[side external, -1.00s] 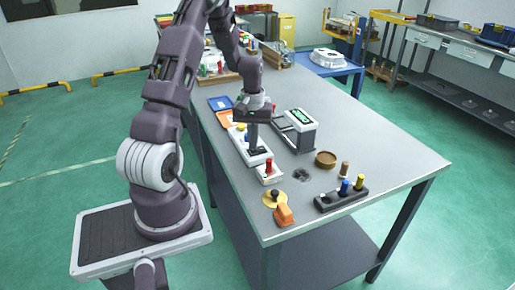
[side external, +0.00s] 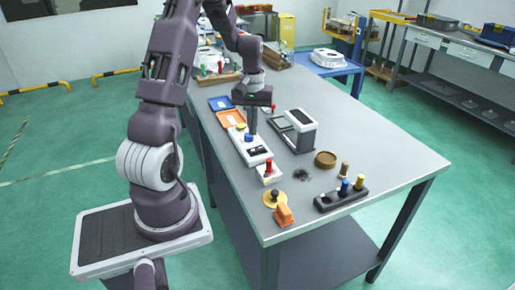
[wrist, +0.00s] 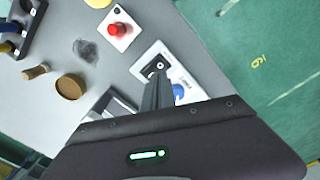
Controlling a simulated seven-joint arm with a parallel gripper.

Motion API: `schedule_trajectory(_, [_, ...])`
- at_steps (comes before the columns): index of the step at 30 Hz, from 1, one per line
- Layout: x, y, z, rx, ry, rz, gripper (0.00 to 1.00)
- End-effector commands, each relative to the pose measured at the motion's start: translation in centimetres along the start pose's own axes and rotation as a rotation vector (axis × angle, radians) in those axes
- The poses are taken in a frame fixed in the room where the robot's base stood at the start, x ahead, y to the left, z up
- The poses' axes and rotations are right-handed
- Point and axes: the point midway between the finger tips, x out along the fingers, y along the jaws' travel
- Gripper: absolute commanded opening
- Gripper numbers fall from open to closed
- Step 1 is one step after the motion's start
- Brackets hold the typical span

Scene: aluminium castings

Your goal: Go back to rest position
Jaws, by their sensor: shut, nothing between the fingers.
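My gripper (side external: 252,131) is shut and empty. In the side external view its fingers point down beside and above a white control box with a blue knob (side external: 248,137). In the wrist view the shut fingers (wrist: 153,103) reach over the white box (wrist: 189,88), hiding part of it. The blue knob (wrist: 179,91) shows just right of the fingers. I cannot tell whether the fingertips touch the box.
A white box with a red button (side external: 268,168) stands in front. A white-and-black device (side external: 300,130), a brown round dish (side external: 325,159), and a black holder with coloured pegs (side external: 341,198) are to the right. Orange and blue trays (side external: 229,118) lie behind.

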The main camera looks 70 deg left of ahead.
Motion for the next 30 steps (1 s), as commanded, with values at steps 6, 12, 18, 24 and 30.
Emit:
schedule_trajectory(6, [-1.1, 0.0, 0.1, 0.000, -0.001, 0.000, 0.00])
schedule_trajectory(12, [-1.1, 0.0, 0.1, 0.002, 0.000, 0.000, 0.00])
schedule_trajectory(18, [-8.5, 5.0, 6.0, 0.223, 0.106, 0.040, 0.00])
schedule_trajectory(24, [-17.0, 7.1, 21.3, 0.662, 0.291, 0.140, 0.00])
schedule_trajectory(30, [-18.2, 3.6, 30.5, 0.956, 0.414, 0.232, 0.00])
